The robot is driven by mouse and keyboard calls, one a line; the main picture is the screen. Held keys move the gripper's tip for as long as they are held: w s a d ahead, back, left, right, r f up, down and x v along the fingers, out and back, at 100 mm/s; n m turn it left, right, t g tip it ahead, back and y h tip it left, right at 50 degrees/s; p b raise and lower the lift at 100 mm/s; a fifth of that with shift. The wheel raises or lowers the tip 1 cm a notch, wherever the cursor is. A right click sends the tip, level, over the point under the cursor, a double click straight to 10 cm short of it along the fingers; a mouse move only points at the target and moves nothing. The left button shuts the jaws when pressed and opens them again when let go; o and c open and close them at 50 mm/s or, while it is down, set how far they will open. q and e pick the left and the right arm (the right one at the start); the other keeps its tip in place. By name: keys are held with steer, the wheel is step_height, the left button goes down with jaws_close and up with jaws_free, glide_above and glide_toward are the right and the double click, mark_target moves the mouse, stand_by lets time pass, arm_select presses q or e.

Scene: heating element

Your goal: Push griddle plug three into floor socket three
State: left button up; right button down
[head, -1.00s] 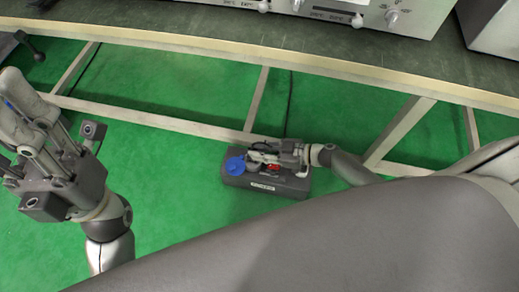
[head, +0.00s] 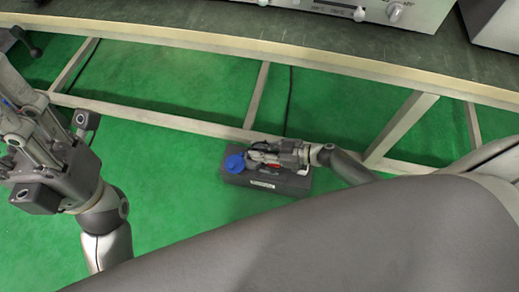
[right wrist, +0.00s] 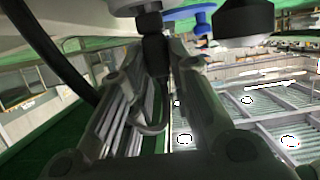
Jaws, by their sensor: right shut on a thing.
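A dark floor socket box (head: 235,179) with a pale label stands on the green floor, below the table's frame. A blue round cap or plug (head: 235,163) is at its left end, and a bit of red shows under my right gripper. My right gripper (head: 256,156) lies low over the box. In the right wrist view it is shut on a black plug (right wrist: 153,52), which is upright between the fingertips. Whether the plug is seated in a socket is hidden. My left gripper (head: 15,115) is raised at the left, far from the box; its fingers are partly cut off.
A pale table frame (head: 255,95) has legs and a low bar just behind the box. A dark cable (head: 289,105) hangs behind the bar. Appliances with knobs (head: 380,12) stand on the dark tabletop. Green floor (head: 165,165) is clear left of the box.

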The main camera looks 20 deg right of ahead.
steer(key=c, duration=1.3)
jaws_free()
steer(key=shift+o, duration=0.2)
steer(key=v, duration=1.2)
